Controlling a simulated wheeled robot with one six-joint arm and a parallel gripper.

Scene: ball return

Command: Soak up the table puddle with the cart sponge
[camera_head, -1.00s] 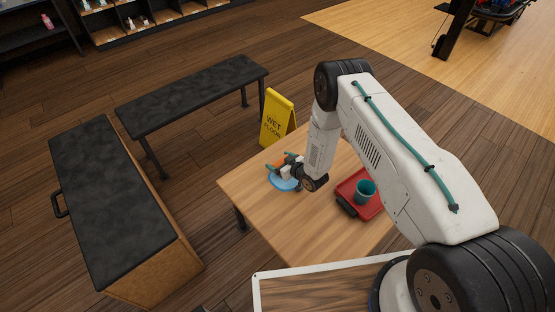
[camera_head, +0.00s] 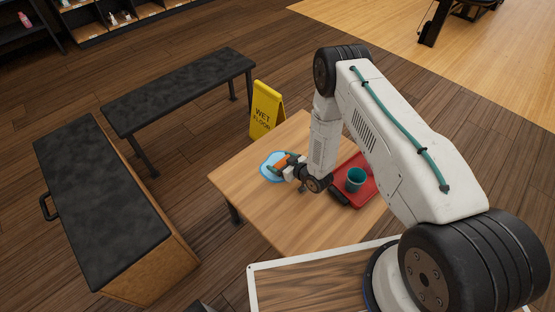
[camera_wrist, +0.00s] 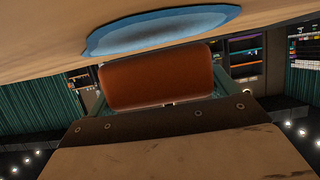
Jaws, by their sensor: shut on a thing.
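The puddle (camera_head: 268,168) is a light blue patch on the wooden table (camera_head: 275,212), near the table's far left corner. It also shows in the wrist view (camera_wrist: 160,30) as a blue oval at the top. My gripper (camera_head: 287,163) is over the table at the puddle's right side. It is shut on the orange-brown sponge (camera_wrist: 155,76), which fills the space between the teal fingers in the wrist view. In the wrist view the sponge appears just apart from the puddle. In the head view I cannot tell whether they touch.
A red tray (camera_head: 367,190) with a teal cup (camera_head: 355,179) stands on the table to the right of my gripper. A yellow wet floor sign (camera_head: 266,110) stands behind the table. Dark benches (camera_head: 180,88) are to the left.

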